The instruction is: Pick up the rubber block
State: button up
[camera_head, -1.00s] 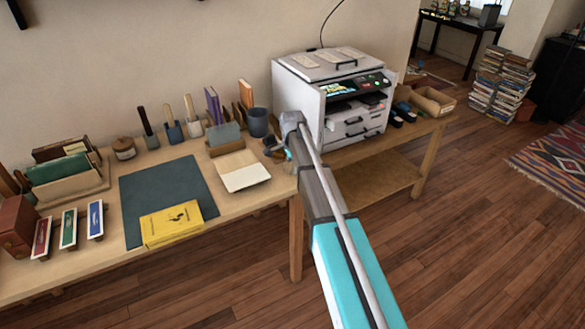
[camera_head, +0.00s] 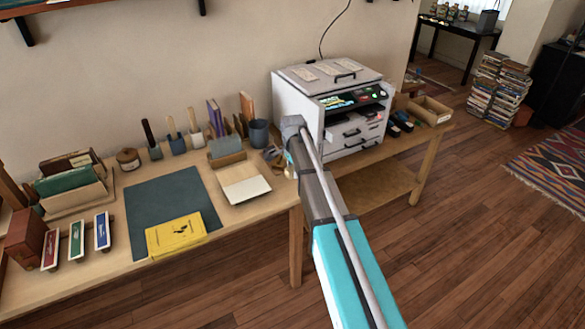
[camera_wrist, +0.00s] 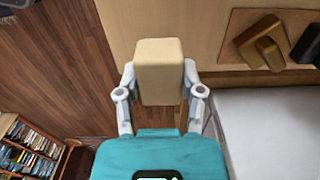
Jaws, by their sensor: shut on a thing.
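The rubber block is a pale beige block with rounded edges. In the wrist view the rubber block (camera_wrist: 159,62) is between the two grey fingers of my gripper (camera_wrist: 160,84), which is shut on it. The block appears held above the table, near its front edge. In the head view the arm hides most of my gripper (camera_head: 288,163), beside the printer's left side. A small pale patch there may be the block; it is too small to be sure.
The white printer (camera_head: 300,108) stands close to the right of my gripper.

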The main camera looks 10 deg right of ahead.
jog(key=s+r+p, duration=0.7)
jog(key=s, duration=0.5)
jog(key=shift+r, duration=0.4)
jog(key=shift+a, duration=0.1)
jog(key=shift+o, duration=1.1)
jog(key=c, duration=0.3)
jog(key=s+a+n, duration=0.1)
jog(key=a+n, duration=0.2)
jog(key=a, duration=0.8)
jog(key=s+a+f+n+b, duration=0.1)
jog(key=a+n, duration=0.2)
jog(key=a, duration=0.9)
jog(key=s+a+n, duration=0.1)
jog(key=a+n, duration=0.2)
jog(key=a, duration=0.9)
jog(key=shift+s+f+b, duration=0.1)
jog(key=shift+f+b, duration=0.2)
jog(key=shift+b, duration=0.05)
